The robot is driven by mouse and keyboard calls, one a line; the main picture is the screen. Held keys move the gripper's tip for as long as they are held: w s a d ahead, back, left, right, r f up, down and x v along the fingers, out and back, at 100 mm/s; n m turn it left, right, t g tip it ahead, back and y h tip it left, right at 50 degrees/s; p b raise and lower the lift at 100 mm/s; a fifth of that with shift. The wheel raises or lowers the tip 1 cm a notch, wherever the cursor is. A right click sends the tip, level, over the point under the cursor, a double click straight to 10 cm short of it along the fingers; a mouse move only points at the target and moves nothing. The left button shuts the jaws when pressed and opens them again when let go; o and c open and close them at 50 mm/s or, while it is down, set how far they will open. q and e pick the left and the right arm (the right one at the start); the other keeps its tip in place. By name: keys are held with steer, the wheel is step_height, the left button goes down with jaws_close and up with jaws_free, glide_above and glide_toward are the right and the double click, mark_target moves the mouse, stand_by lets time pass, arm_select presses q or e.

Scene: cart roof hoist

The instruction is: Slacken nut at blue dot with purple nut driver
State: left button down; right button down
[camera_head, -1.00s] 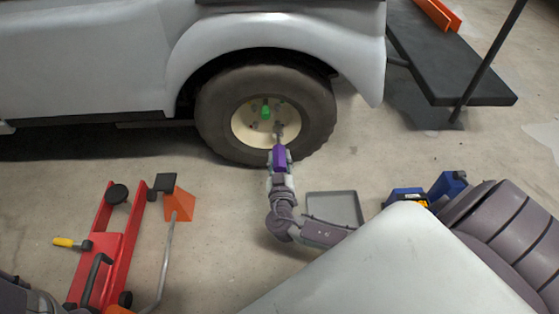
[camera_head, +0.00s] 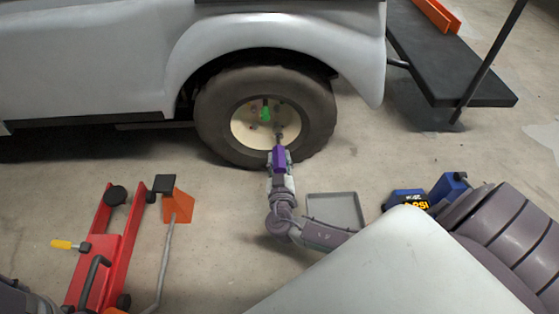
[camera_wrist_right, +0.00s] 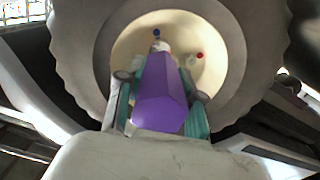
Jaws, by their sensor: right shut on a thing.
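The purple nut driver (camera_head: 279,158) is gripped in my right gripper (camera_head: 280,165), which is shut on its handle. Its shaft points at the cream rim (camera_head: 243,128) of the cart's wheel (camera_head: 214,118). In the right wrist view the purple handle (camera_wrist_right: 162,98) lies between the teal finger pads. A blue dot (camera_wrist_right: 156,33) shows on the rim just beyond the driver, and a red dot (camera_wrist_right: 200,55) lies to its right. The handle hides the driver's tip and the nut, so I cannot tell whether they touch. My left gripper is out of view.
A green piece (camera_head: 265,114) stands at the wheel's middle. A red floor jack (camera_head: 105,250) and an orange wedge (camera_head: 178,205) are at left. A blue device (camera_head: 405,198) stands at right.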

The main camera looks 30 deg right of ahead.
mark_target(280, 171)
steer(key=shift+w+d, duration=0.1)
steer(key=shift+w, duration=0.05)
steer(key=shift+b+x, duration=0.6)
steer(key=shift+x, duration=0.35)
steer(key=n, duration=1.1)
steer(key=shift+r, duration=0.1)
steer(key=n, duration=0.3)
steer(key=shift+n, duration=0.4)
steer(key=n, duration=1)
steer(key=shift+n, duration=0.4)
steer(key=shift+p+v, duration=1.05)
steer(key=shift+v, duration=2.35)
